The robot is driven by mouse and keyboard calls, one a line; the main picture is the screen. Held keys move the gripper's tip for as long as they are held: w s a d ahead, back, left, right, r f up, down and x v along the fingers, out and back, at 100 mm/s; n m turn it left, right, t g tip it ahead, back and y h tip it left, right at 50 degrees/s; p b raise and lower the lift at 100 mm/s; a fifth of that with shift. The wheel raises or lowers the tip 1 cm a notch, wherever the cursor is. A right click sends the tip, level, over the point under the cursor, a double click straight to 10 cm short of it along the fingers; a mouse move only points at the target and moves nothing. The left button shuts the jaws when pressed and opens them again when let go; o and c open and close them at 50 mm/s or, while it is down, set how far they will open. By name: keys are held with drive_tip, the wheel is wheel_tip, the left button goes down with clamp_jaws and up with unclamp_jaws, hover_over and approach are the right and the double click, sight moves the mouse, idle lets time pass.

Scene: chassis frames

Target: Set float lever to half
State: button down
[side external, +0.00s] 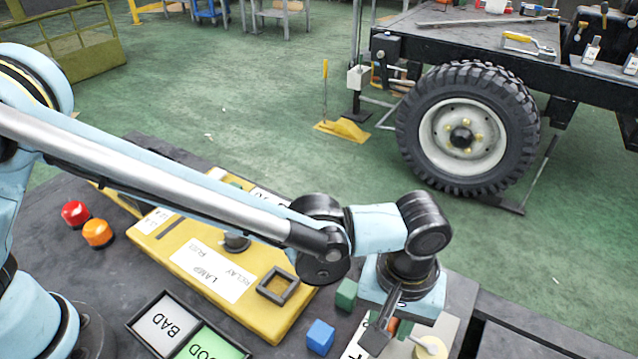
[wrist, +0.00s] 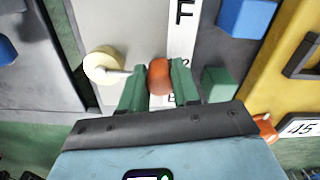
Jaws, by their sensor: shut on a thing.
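The float lever is a thin metal rod (wrist: 128,71) running from a cream round hub (wrist: 103,65) to an orange knob (wrist: 160,76). My gripper (wrist: 158,84) has its green fingers closed around the knob, one on each side. A white scale strip (wrist: 182,35) has F at its far end, part of a "2" mark midway and a partly hidden E near the fingers. The knob lies over the strip's left edge, between the "2" and the E. In the side view, my gripper (side external: 388,328) hides most of the knob, and the cream hub (side external: 430,347) shows at the bottom.
A blue block (side external: 320,337) and a green block (side external: 346,294) stand left of the gripper. A yellow panel (side external: 180,262) with a square black frame (side external: 278,286) lies beyond them. BAD and GOOD trays (side external: 166,322) are at the front left.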

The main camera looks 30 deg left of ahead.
sight(390, 321)
drive_tip(key=shift+s, duration=0.15)
idle(0.4)
drive_tip(key=c, duration=0.8)
unclamp_jaws()
drive_tip(key=shift+r, duration=0.1)
wheel_tip(390, 321, up, 12)
drive_tip(key=shift+f, duration=0.1)
drive_tip(key=shift+a, duration=0.1)
